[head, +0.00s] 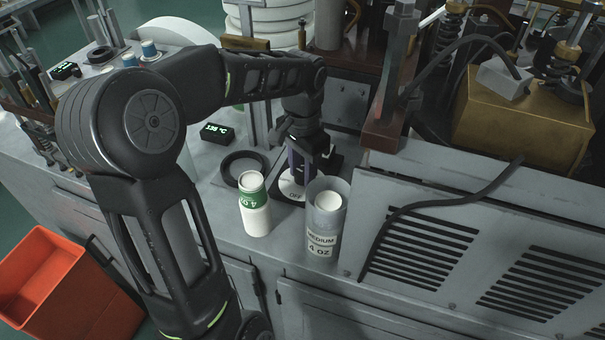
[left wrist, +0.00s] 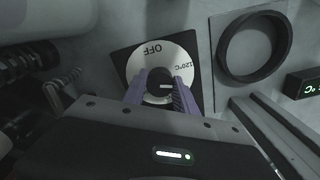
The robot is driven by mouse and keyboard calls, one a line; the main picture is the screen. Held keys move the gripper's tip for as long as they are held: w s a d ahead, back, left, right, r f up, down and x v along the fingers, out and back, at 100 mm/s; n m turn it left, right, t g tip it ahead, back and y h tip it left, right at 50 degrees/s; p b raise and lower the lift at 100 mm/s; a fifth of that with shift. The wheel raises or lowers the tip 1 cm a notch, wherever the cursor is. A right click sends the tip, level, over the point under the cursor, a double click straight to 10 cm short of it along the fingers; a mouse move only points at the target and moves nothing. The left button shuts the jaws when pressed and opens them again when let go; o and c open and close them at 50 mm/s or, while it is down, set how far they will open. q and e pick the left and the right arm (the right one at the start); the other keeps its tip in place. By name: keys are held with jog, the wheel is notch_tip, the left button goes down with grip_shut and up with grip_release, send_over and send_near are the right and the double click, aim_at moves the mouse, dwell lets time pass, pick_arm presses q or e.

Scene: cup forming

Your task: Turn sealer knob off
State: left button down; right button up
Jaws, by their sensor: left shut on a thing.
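The sealer knob (left wrist: 159,86) is a dark round knob on a white dial plate (left wrist: 186,52) with the words "OFF" and "120°C", set on a black square. In the head view the dial plate (head: 291,190) shows with "OFF" on it, and the knob is hidden by my gripper. My left gripper (left wrist: 160,90) has purple fingers, one on each side of the knob, and is shut on it. In the head view my left gripper (head: 297,178) points down onto the dial. My right gripper is not in view.
A stack of white and green cups (head: 256,215) and a clear holder marked "MEDIUM 4 OZ" (head: 322,242) stand close in front of the dial. A black ring (head: 229,181) and a green-lit display (head: 217,133) lie left of it. An orange bin (head: 95,310) is at lower left.

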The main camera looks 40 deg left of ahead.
pick_arm(q)
jog(key=n+b, duration=0.1)
jog(key=n, duration=0.4)
jog(key=shift+n, duration=0.3)
jog(key=n+b, duration=0.1)
jog(key=n, duration=0.4)
jog(key=n+b, duration=0.1)
jog(key=n, duration=0.4)
jog(key=shift+n, duration=0.4)
jog(key=n, duration=0.4)
jog(key=shift+n, duration=0.4)
jog(key=c, duration=1)
grip_release()
jog(key=shift+o, duration=0.2)
